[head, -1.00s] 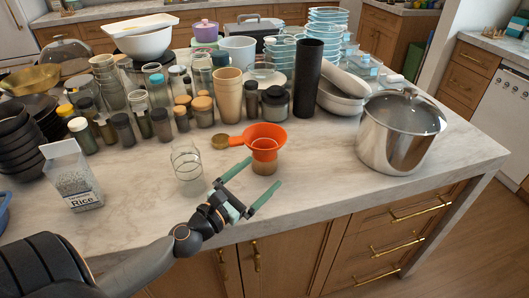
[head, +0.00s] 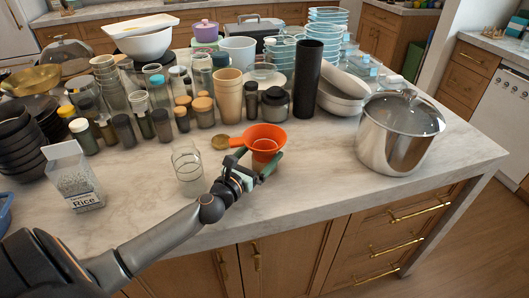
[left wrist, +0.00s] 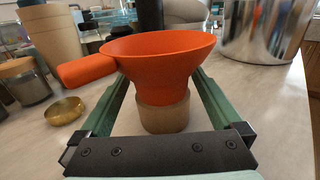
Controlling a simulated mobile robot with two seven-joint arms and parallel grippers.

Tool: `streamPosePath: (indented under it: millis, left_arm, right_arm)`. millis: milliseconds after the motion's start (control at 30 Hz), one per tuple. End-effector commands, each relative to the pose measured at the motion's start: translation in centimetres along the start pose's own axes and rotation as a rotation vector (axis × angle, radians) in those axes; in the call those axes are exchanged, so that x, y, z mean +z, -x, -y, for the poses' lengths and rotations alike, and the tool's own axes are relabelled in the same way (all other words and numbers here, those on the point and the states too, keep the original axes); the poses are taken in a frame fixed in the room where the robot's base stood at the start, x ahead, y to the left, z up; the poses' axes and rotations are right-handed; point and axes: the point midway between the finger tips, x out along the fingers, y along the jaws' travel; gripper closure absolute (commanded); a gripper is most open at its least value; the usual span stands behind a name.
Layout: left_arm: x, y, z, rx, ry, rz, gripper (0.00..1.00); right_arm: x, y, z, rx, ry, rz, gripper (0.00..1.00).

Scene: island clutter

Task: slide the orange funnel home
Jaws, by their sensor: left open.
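The orange funnel (head: 265,134) has a wide bowl and a handle sticking out to the left. In the left wrist view, the funnel (left wrist: 158,62) stands upright on a short tan round base (left wrist: 163,114); how its spout meets that base is hidden. My left gripper (head: 255,163) is at the near side of the funnel. In the left wrist view its green fingers lie open on either side of the base and lower funnel, with a gap on each side. My right gripper is not in view.
A glass jar (head: 188,170) stands close left of my left gripper. A small brass dish (head: 220,142) lies by the funnel's handle. A steel pot (head: 395,140) stands to the right, and a rice box (head: 74,180) at the left. The front counter is mostly clear.

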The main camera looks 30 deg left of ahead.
Motion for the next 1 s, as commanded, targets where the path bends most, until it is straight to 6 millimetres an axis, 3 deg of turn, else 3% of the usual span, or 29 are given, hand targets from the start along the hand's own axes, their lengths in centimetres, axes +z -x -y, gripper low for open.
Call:
streamPosePath:
  millis: [300,667,1000]
  left_arm:
    - [0.6,-3.9,0.1,0.001,-0.001,0.002,0.0]
    - [0.6,-4.7,0.1,-0.001,-0.001,0.0,0.0]
    - [0.6,-4.7,0.1,-0.001,-0.001,0.0,0.37]
  right_arm:
    - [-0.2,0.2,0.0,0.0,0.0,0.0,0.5]
    - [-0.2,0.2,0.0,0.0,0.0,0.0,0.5]
    - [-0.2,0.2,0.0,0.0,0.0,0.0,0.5]
